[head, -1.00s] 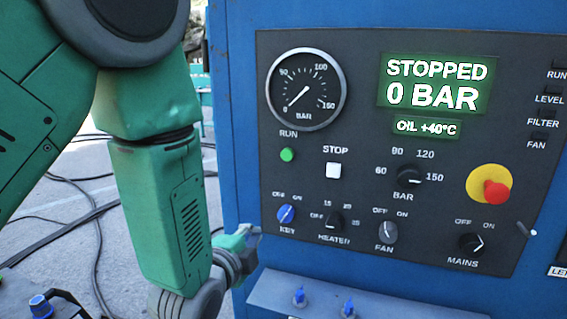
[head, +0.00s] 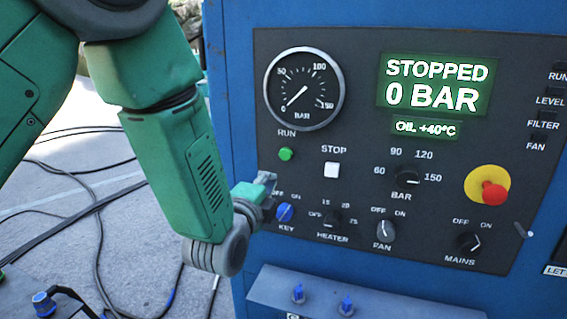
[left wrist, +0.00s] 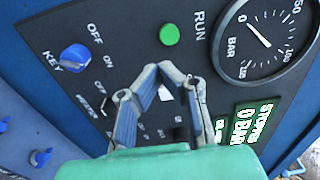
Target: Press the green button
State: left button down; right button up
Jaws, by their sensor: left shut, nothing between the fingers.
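The green button (head: 286,154) sits under the RUN label on the dark control panel (head: 400,235), left of the white STOP button (head: 332,169). In the left wrist view the green button (left wrist: 169,34) is at top middle, beyond my fingertips. My left gripper (head: 268,180) is below and slightly left of the green button, over the panel's left edge by the blue KEY knob (head: 285,212). In the left wrist view its fingers (left wrist: 160,70) meet at the tips with nothing between them. The gripper does not cover the green button. My right gripper is not in view.
The display (head: 435,82) reads STOPPED, 0 BAR. The gauge (head: 304,90) needle points at 0. A red knob on yellow (head: 494,195) and several dials are to the right. A blue ledge (head: 350,295) with blue fittings juts out below. Cables lie on the ground at left.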

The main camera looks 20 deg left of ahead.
aim_at(286, 154)
pick_arm(q)
jog(key=w+p, duration=0.1)
jog(key=w, duration=0.8)
jog(key=shift+w+d, duration=0.1)
